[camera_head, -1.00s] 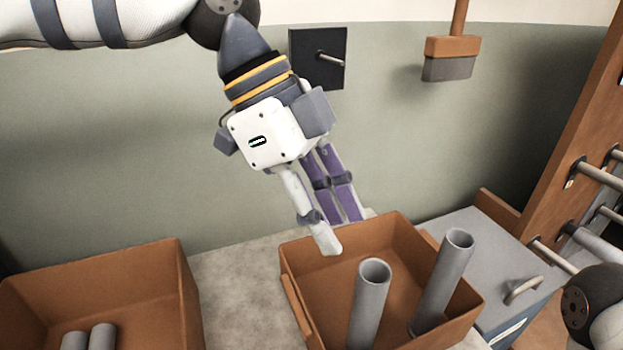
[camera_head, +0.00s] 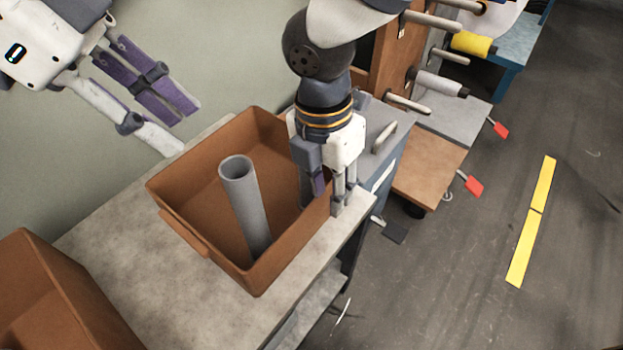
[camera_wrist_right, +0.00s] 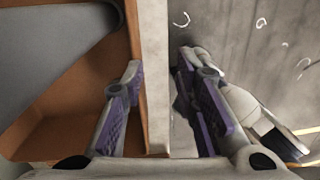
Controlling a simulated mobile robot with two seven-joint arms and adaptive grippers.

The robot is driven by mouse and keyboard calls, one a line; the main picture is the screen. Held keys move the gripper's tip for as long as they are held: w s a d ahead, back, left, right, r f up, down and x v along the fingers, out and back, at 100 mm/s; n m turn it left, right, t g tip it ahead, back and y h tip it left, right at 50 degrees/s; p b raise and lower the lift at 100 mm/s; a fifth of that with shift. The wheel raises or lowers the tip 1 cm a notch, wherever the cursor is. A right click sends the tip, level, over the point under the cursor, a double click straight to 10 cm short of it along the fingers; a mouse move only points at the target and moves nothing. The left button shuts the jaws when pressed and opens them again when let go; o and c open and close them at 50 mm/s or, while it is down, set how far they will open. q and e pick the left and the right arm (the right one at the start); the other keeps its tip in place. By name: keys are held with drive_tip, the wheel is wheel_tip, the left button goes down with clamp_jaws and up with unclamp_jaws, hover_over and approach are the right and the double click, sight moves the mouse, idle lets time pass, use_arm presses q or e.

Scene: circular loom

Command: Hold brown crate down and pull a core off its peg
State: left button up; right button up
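A brown crate (camera_head: 285,258) sits on the grey table, with a grey tube core (camera_head: 245,205) standing tilted inside. My right gripper (camera_head: 325,196) is down at the crate's right wall, which it partly hides. The right wrist view shows its fingers (camera_wrist_right: 162,75) spread wide, one by the crate wall (camera_wrist_right: 133,95) and one beyond the table edge; contact cannot be told. My left gripper (camera_head: 180,128) is open and empty, at the upper left beyond the crate's back left side.
A second brown crate (camera_head: 60,300) stands at the lower left. The table (camera_head: 130,230) is bare between the crates. A grey cabinet (camera_head: 392,150) adjoins the crate's right side. Open floor with yellow markings (camera_head: 530,225) lies to the right.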

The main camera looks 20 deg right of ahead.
sight(313, 236)
drive_tip(key=shift+w+a+r+n+t+y, duration=0.1)
drive_tip(key=shift+w+a+n+t+y, duration=0.1)
drive_tip(key=shift+w+a, duration=0.25)
drive_tip(key=shift+w+a+n+t+y, duration=0.1)
drive_tip(key=shift+w+a+y, duration=0.1)
drive_tip(key=shift+a, duration=0.45)
wheel_tip(313, 236, down, 12)
drive_tip(key=shift+r, duration=0.15)
drive_tip(key=shift+c, duration=0.4)
clamp_jaws()
